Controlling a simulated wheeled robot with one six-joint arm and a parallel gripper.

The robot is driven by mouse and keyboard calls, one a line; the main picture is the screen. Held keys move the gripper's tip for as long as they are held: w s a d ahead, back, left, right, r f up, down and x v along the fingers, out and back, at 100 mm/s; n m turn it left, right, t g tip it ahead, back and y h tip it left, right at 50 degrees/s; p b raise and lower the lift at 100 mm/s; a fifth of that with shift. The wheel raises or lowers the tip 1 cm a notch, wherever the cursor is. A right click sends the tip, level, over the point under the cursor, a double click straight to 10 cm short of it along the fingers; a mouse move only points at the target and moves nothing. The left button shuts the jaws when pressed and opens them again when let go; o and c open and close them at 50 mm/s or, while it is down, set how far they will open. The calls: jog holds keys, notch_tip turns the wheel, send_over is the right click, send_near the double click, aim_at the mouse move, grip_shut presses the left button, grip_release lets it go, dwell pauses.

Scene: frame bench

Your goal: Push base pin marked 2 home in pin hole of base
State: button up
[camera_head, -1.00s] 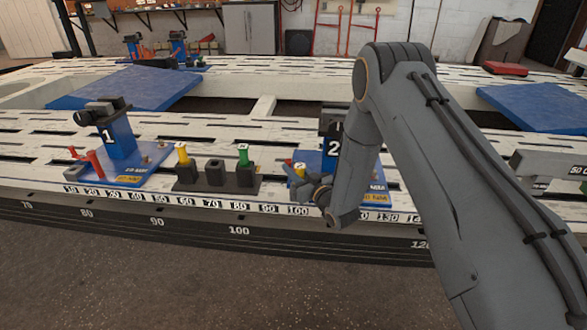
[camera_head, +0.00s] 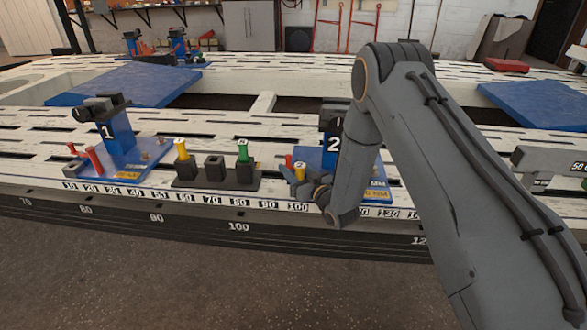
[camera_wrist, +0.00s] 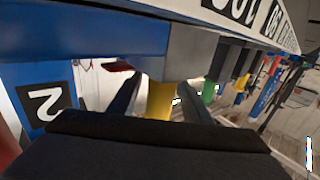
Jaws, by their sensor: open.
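The yellow base pin marked 2 (camera_head: 299,171) stands at the front left corner of the blue base (camera_head: 318,157), whose post carries a 2. It appears upright in a dark grey block there, its yellow part showing above the block; how deep it sits is hard to tell. My gripper (camera_head: 320,193) is just right of the pin, partly hidden by my wrist. In the tilted wrist view the open fingers (camera_wrist: 160,92) lie on either side of the yellow pin (camera_wrist: 160,101), with gaps visible. The grey block (camera_wrist: 191,52) shows behind it.
A red pin (camera_head: 288,160) stands close behind the yellow one. To the left, a dark holder (camera_head: 214,179) carries a yellow pin (camera_head: 181,150) and a green pin (camera_head: 243,151), its middle post bare. Farther left is base 1 (camera_head: 122,136) with red pins. The bench's front edge is close.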

aim_at(302, 176)
jog(key=shift+s+d, duration=0.1)
jog(key=p+v, duration=0.1)
jog(key=v, duration=0.6)
jog(key=shift+s+d+p, duration=0.1)
jog(key=shift+s+p, duration=0.15)
jog(key=shift+p, duration=0.15)
